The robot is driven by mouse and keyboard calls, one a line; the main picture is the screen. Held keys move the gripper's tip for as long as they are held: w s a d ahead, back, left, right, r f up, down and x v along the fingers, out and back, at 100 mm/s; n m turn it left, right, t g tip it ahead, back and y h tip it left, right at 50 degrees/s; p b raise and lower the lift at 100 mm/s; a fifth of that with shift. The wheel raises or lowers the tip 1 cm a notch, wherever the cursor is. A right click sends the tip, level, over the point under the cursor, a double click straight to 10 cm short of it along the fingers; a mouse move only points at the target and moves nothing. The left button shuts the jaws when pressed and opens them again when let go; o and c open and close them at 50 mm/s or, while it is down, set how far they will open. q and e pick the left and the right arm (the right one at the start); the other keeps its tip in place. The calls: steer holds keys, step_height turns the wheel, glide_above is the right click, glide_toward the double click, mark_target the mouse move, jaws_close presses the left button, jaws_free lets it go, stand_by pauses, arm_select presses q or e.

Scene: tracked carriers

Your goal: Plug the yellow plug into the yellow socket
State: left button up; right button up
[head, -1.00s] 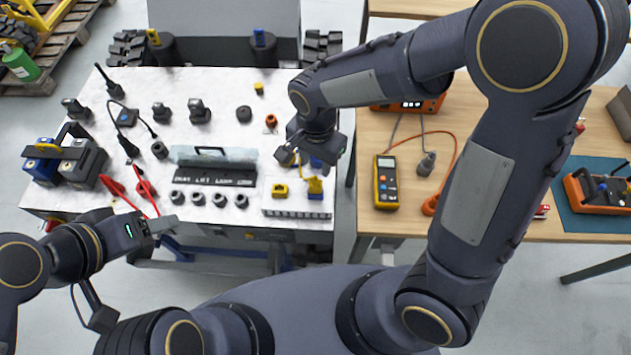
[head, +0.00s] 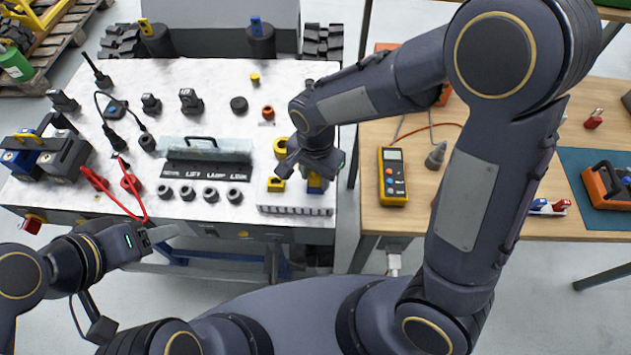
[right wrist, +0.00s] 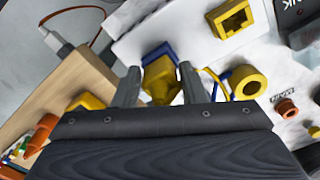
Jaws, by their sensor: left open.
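The yellow plug (right wrist: 160,78) is at the blue socket (right wrist: 158,51), which also shows in the head view (head: 317,186). Whether it is seated there I cannot tell. My right gripper (right wrist: 159,82) has one finger on each side of the plug, very close to it; contact is unclear. In the head view the gripper (head: 308,172) hides most of the plug. The yellow socket (right wrist: 233,18) is empty, beside the blue one on the same white block; it also shows in the head view (head: 276,185). My left gripper (head: 160,238) is open and empty at the table's front.
A yellow ring (right wrist: 248,83) lies near the block, with an orange ring (right wrist: 286,108) beyond. A labelled black panel (head: 205,174) and several dark ring-shaped parts are left of the block. A wooden table (head: 425,185) with a yellow meter (head: 393,177) stands right, across a gap.

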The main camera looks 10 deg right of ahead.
steer(key=shift+c, duration=0.2)
steer(key=c, duration=0.6)
steer(key=shift+r+p, duration=1.2)
steer(key=shift+r, duration=0.2)
steer(key=shift+r, duration=0.15)
steer(key=shift+r+p, duration=1.35)
steer(key=shift+r, duration=0.3)
